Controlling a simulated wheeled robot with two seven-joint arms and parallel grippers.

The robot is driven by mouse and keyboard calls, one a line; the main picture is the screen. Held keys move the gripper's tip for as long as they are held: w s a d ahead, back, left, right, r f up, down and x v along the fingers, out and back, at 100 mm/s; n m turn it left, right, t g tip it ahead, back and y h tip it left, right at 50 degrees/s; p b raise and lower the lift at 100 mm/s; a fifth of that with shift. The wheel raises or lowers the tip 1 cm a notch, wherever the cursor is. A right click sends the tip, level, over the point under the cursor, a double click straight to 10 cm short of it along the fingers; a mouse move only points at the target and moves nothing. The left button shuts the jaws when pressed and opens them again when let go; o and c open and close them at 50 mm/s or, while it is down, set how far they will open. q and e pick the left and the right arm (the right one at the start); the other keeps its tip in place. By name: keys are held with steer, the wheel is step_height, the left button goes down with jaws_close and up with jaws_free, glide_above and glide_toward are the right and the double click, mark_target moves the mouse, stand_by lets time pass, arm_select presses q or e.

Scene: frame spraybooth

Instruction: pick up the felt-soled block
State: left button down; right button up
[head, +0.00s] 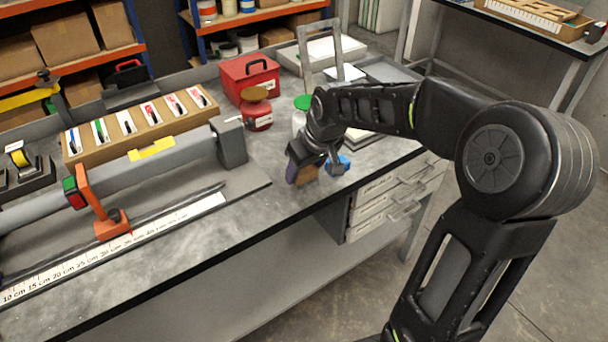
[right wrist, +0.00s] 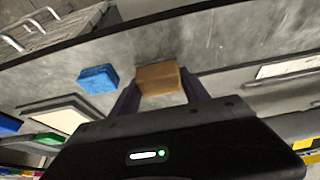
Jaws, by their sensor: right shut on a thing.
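A small brown block, which I take for the felt-soled block (head: 307,174), is between the fingers of my right gripper (head: 302,171) near the front edge of the grey bench. In the right wrist view the brown block (right wrist: 158,79) sits between the two dark fingertips of my right gripper (right wrist: 160,92), which is shut on it. Its underside is hidden, and I cannot tell whether it touches the bench top. My left gripper is not in view.
A blue block (head: 341,164) lies just right of the gripper; it also shows in the right wrist view (right wrist: 98,79). A red tin (head: 256,112) and red toolbox (head: 249,78) stand behind. A clamp rail with a ruler (head: 180,215) lies left. Bench front is clear.

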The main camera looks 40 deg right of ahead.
step_height(320, 180, up, 8)
steer(key=shift+r, duration=0.1)
stand_by(0.6)
